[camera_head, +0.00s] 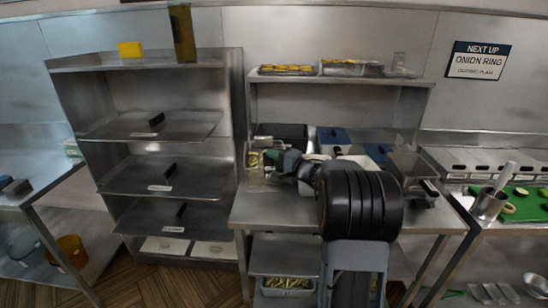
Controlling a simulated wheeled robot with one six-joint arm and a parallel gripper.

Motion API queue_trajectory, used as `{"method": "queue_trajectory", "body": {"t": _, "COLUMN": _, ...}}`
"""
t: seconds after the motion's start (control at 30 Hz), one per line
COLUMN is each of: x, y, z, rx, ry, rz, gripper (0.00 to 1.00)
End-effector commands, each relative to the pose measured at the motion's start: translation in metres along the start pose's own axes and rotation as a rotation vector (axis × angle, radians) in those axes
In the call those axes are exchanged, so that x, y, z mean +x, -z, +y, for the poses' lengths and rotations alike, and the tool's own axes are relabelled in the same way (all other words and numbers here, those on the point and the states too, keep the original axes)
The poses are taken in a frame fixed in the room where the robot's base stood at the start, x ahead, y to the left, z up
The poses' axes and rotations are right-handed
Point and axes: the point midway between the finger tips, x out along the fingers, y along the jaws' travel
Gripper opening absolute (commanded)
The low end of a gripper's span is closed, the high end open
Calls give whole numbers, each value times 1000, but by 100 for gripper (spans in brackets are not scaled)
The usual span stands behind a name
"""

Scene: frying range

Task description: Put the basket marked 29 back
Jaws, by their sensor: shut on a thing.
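My gripper (274,160) is at the left side of the middle counter, at the end of my dark arm. It is shut on what looks like a small wire basket (255,178) with yellowish food in it. The basket is over the counter's left edge area, beside the grey rack; I cannot tell if it touches the counter. No number can be read on it. Another grey metal container (408,163) with a dark handle stands at the counter's right. My arm hides much of the counter's middle.
A grey rack (232,115) with several sloping shelves stands at left, with black handles and small labels. A shelf (340,80) above the counter bears food trays. A metal cup (488,205) and green board (525,208) are at right. A sign (478,60) reads "onion ring".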

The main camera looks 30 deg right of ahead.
Motion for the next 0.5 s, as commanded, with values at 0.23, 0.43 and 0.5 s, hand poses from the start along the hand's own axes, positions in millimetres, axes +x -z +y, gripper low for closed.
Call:
{"method": "queue_trajectory", "body": {"t": 0.23, "x": 0, "y": 0, "z": 0, "rx": -3, "ry": 3, "rz": -1, "gripper": 0}}
{"method": "queue_trajectory", "body": {"t": 0.43, "x": 0, "y": 0, "z": 0, "rx": -2, "ry": 2, "rz": -1, "gripper": 34}}
{"method": "queue_trajectory", "body": {"t": 0.5, "x": 0, "y": 0, "z": 1, "rx": -2, "ry": 2, "rz": -1, "gripper": 41}}
